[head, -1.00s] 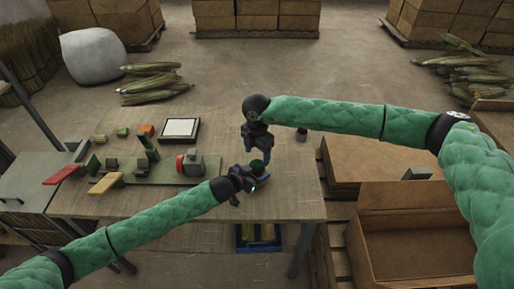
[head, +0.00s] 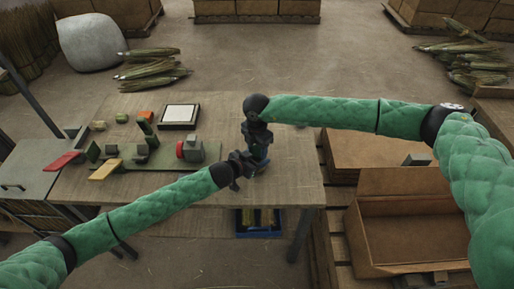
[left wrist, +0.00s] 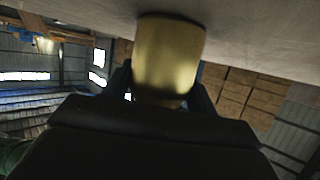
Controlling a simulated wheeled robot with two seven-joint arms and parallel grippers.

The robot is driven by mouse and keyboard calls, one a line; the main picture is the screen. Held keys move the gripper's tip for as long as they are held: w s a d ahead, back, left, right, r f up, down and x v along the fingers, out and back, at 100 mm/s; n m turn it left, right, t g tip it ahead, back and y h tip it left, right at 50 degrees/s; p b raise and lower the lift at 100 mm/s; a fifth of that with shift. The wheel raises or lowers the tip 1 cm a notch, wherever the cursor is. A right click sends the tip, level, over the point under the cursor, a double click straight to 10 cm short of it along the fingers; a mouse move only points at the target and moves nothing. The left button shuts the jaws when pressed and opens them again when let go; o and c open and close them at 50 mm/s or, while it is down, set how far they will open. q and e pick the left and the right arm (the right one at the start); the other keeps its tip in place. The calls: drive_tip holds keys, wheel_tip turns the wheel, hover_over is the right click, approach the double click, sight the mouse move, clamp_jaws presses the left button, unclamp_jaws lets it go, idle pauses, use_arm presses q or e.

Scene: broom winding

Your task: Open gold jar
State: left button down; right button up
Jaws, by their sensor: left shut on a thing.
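The gold jar (left wrist: 170,55) shows close up in the left wrist view, between the two dark fingers of my left gripper, beside a pale flat surface. My left gripper (head: 246,166) is shut on it over the right part of the workbench. My right gripper (head: 258,153) points down right at the left gripper, where the jar is held. In the head view the two grippers hide the jar. The right fingertips are too dark and small to tell whether they are open or touch the jar. The jar's lid cannot be made out.
The workbench (head: 285,190) has a green fixture (head: 150,155) with a red knob, a red piece (head: 62,160), a yellow piece (head: 105,169) and a framed white panel (head: 180,114) on its left half. A blue bin (head: 258,231) sits below. An open cardboard box (head: 415,232) stands at right.

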drive_tip(key=shift+c, duration=0.5)
drive_tip(key=n, duration=1)
drive_tip(key=o, duration=1.1)
